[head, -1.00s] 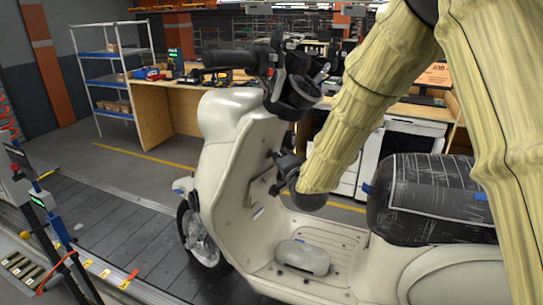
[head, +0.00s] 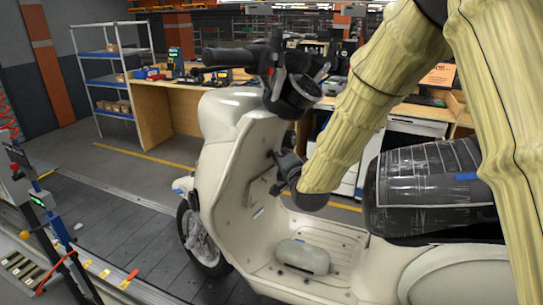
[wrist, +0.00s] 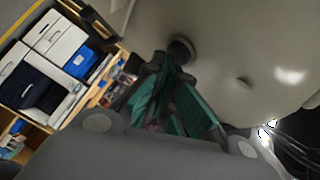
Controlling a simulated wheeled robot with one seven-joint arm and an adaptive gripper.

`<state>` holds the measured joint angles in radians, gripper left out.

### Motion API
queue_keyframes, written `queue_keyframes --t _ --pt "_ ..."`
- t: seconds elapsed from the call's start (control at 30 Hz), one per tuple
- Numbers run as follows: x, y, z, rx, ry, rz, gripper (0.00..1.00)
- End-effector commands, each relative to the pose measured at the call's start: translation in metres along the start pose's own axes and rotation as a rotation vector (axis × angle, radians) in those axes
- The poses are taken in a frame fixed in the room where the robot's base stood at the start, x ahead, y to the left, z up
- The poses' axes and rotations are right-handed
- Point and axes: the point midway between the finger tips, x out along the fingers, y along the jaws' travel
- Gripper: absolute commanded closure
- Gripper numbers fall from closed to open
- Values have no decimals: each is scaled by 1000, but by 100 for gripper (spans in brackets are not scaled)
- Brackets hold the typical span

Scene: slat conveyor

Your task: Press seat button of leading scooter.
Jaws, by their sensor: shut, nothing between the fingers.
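The cream scooter (head: 232,165) stands on the slat conveyor, with its wrapped black seat (head: 425,195) at the right, partly behind my arm. The seat slopes up to the right, with a dark band below it. My gripper (head: 277,178) is at the inner face of the front leg shield, below the handlebar. In the wrist view my gripper (wrist: 168,82) has its green-sided fingers together, empty, pointing at a dark round button (wrist: 181,50) on the cream panel. The tips look very close to it; I cannot tell whether they touch. The button is hidden in the head view.
The dark slat conveyor (head: 120,230) runs under the scooter. A stand with a red lever and yellow knob (head: 45,215) is at the left. A wooden workbench (head: 155,110) and shelf rack (head: 110,75) stand behind. The handlebar (head: 265,75) rises close to my forearm.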

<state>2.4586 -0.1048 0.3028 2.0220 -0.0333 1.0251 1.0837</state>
Motion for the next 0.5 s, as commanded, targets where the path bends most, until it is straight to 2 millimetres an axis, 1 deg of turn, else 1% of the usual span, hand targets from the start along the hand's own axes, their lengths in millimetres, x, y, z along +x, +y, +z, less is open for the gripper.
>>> queue_keyframes --t 0.2,0.5 --pt "-7 6 -5 2 1 1 100" --pt "-8 6 -6 1 1 0 100"
